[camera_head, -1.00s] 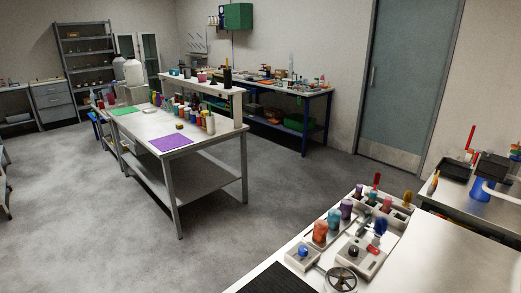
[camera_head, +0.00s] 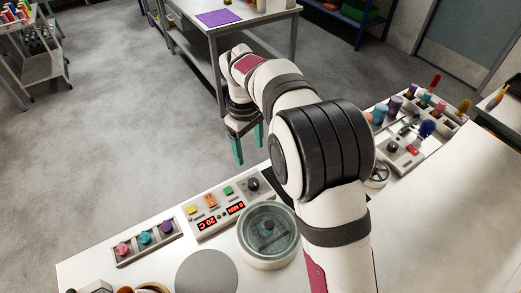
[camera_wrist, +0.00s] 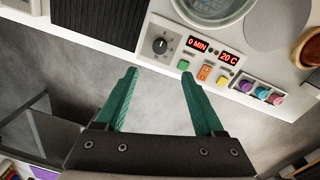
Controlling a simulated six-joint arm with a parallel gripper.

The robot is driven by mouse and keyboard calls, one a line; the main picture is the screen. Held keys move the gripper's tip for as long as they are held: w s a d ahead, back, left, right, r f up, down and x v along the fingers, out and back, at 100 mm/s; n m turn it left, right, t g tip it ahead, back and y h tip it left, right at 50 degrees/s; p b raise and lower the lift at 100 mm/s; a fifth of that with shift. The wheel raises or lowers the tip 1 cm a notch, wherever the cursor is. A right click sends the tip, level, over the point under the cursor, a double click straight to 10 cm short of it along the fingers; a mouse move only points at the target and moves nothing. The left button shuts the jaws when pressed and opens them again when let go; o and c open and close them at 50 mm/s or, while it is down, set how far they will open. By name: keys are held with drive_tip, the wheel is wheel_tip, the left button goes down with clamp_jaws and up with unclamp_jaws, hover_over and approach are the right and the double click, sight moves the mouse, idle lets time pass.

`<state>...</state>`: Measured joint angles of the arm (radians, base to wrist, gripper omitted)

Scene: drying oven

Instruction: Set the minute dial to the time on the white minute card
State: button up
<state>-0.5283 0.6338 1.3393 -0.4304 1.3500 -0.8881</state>
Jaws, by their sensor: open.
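The minute dial is a dark round knob with a pale pointer line on the white control panel, in the wrist view (camera_wrist: 160,45) and in the head view (camera_head: 253,184). Beside it the red display reads 0 MIN (camera_wrist: 198,44), and another reads 20 C (camera_wrist: 228,57). My gripper has two green fingers and is open and empty, in the head view (camera_head: 248,148) and in the wrist view (camera_wrist: 159,75). It hangs above the panel's outer edge, apart from the dial. I cannot make out a white minute card in these frames.
Green, orange and yellow buttons (camera_wrist: 204,74) sit beside the displays. A strip of pink, blue and purple knobs (camera_head: 146,240) lies at the left. A round glass-lidded vessel (camera_head: 268,230) stands behind the panel. Open floor lies beyond the table edge.

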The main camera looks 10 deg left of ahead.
sight(254, 182)
drive_tip(key=f, duration=1.4)
drive_tip(key=shift+w+d+f, duration=0.1)
drive_tip(key=shift+w+d, duration=0.15)
drive_tip(key=shift+w, duration=0.05)
clamp_jaws()
